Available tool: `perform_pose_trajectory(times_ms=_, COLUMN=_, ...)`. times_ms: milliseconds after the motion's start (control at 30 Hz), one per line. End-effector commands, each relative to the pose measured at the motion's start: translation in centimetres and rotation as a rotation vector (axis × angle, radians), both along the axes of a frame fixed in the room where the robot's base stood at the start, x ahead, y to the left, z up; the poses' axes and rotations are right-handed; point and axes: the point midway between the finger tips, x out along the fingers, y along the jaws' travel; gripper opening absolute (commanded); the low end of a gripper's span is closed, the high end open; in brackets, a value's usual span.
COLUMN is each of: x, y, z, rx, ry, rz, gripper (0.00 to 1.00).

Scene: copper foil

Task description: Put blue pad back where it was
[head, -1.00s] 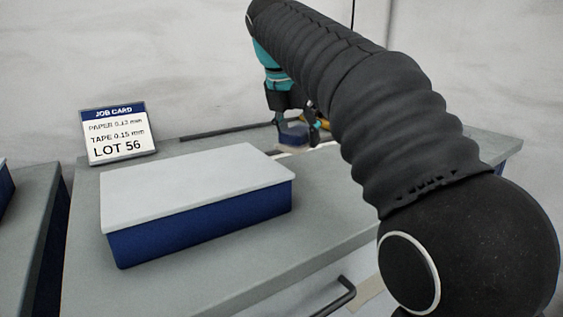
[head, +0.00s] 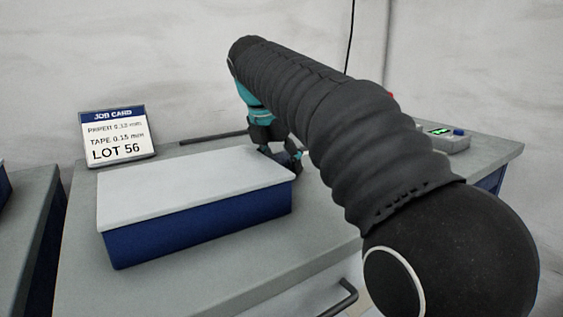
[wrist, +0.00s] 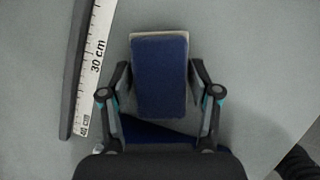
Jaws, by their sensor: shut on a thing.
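In the wrist view a blue pad (wrist: 160,80) with a pale beige edge sits between the two fingers of my gripper (wrist: 159,72). The fingers are shut on its sides. In the head view my gripper (head: 283,158) is low, just beyond the right back corner of a white-lidded blue box (head: 195,185). The pad is hidden there by the box and arm. I cannot tell whether the pad touches the bench top.
A long dark bar with a printed ruler scale (wrist: 95,50) lies left of the pad. A job card (head: 118,134) stands at the bench's back left. A small device with a green display (head: 445,139) sits at the right. Another bench (head: 30,220) is at far left.

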Motion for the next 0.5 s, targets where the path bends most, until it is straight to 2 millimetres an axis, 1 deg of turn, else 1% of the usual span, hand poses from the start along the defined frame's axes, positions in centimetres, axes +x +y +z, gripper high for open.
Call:
perform_pose_trajectory(times_ms=67, x=-0.01, y=-0.01, z=-0.25, rx=-0.001, ry=0.001, rz=0.0, gripper=0.29)
perform_pose_trajectory(times_ms=100, x=0.0, y=-0.01, z=-0.24, rx=-0.001, ry=0.001, rz=0.0, gripper=0.69)
perform_pose_trajectory(times_ms=167, x=0.0, y=-0.01, z=-0.22, rx=-0.001, ry=0.001, rz=0.0, gripper=0.84)
perform_pose_trajectory(times_ms=200, x=0.0, y=-0.01, z=-0.22, rx=-0.001, ry=0.001, rz=0.0, gripper=0.87)
perform_pose_trajectory(times_ms=500, x=0.0, y=0.0, z=-0.14, rx=0.0, ry=0.0, rz=0.0, gripper=0.87)
